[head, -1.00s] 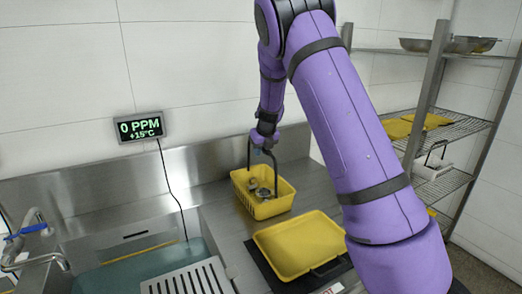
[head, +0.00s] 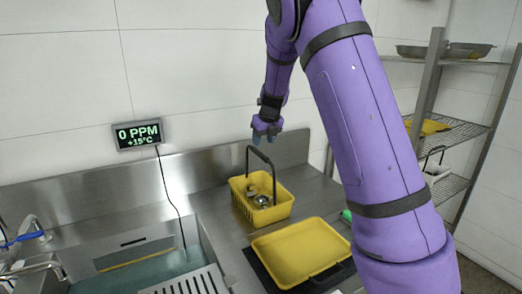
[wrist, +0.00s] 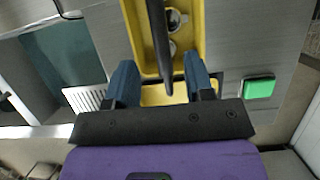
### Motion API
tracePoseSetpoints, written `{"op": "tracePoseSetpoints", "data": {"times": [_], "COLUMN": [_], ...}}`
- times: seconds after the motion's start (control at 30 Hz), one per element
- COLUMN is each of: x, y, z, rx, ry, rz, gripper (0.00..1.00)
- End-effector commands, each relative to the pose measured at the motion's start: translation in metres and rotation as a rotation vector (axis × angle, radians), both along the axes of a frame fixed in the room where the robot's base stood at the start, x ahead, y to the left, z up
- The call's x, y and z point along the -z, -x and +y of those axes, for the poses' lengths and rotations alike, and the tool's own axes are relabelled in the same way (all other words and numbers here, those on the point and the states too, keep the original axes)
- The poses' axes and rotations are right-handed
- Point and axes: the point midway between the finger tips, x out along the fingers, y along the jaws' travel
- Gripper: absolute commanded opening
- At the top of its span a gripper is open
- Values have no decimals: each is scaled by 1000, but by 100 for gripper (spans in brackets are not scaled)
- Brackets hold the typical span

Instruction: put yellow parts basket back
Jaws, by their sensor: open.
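The yellow parts basket (head: 277,212) stands upright on the steel counter, with metal parts inside and its dark handle (head: 262,156) raised. My gripper (head: 259,140) is open and empty just above the handle in the head view. In the wrist view, my gripper (wrist: 163,68) has its blue fingers apart, one on each side of the dark handle (wrist: 158,40) as seen from above. The basket (wrist: 138,30) and its round metal parts lie below. The wrist view does not settle the exact height gap to the handle.
A yellow tray (head: 300,250) lies on a black mat in front of the basket. A green block (wrist: 258,88) sits beside it. A sink (head: 135,262) is at left. A wire shelf (head: 455,135) with yellow items and pans (head: 468,50) stands at right.

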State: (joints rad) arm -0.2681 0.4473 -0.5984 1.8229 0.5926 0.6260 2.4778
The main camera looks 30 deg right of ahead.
Motion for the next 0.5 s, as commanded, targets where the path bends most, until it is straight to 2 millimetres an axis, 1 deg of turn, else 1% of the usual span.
{"op": "tracePoseSetpoints", "data": {"times": [0.03,0.1,0.33,0.43,0.5], "x": [-8,-17,-33,-42,-52], "y": [3,7,15,27,42], "z": [1,1,1,4,9], "rx": [-1,0,-16,-95,-202], "ry": [-2,-1,1,12,32], "rz": [-1,-2,0,-3,-8], "gripper": [48,48,48,48,48]}}
